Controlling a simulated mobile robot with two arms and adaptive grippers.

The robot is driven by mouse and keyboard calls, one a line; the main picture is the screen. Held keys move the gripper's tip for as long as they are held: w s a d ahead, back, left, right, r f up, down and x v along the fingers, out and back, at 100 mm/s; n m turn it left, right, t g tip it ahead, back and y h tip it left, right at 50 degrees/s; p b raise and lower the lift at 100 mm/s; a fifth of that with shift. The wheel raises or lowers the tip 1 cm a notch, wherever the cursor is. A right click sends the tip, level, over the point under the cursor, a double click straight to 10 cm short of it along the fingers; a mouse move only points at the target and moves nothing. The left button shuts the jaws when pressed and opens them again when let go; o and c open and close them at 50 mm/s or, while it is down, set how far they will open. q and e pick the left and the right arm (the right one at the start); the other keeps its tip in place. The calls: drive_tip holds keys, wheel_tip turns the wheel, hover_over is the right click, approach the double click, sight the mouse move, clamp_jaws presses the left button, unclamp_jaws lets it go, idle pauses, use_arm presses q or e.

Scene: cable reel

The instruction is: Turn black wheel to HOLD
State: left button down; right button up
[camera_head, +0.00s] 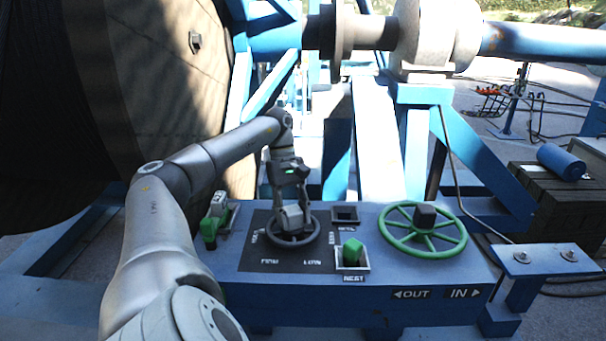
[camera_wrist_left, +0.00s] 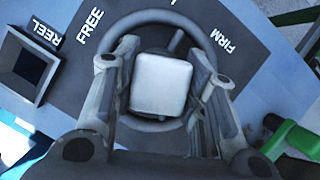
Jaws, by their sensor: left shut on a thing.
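The black wheel (camera_head: 309,238) lies flat on a dark label plate (camera_head: 262,225) on the blue console. It carries a pale square hub block, which shows in the left wrist view (camera_wrist_left: 160,84). My left gripper (camera_head: 291,207) comes down from above and is shut on this hub, one finger on each side. The wheel's ring (camera_wrist_left: 133,20) also shows in the left wrist view, with a dark spoke or pointer near the top right of the hub. FREE and FIRM read clearly there; a label between them is mostly hidden. I cannot read HOLD. My right gripper is out of view.
A green spoked wheel (camera_head: 461,238) stands right of the black wheel, above OUT and IN arrows. A green switch (camera_head: 352,252) marked NEST and a square opening marked REEL (camera_head: 345,214) lie close by. A green-handled lever (camera_head: 210,228) stands left. A large reel (camera_head: 150,75) rises behind.

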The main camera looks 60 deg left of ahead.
use_arm(q)
drive_tip(key=shift+r+m+g+p, duration=0.1)
drive_tip(key=shift+m+g+p, duration=0.2)
drive_tip(key=shift+m+p, duration=0.4)
drive_tip(key=c, duration=0.9)
unclamp_jaws()
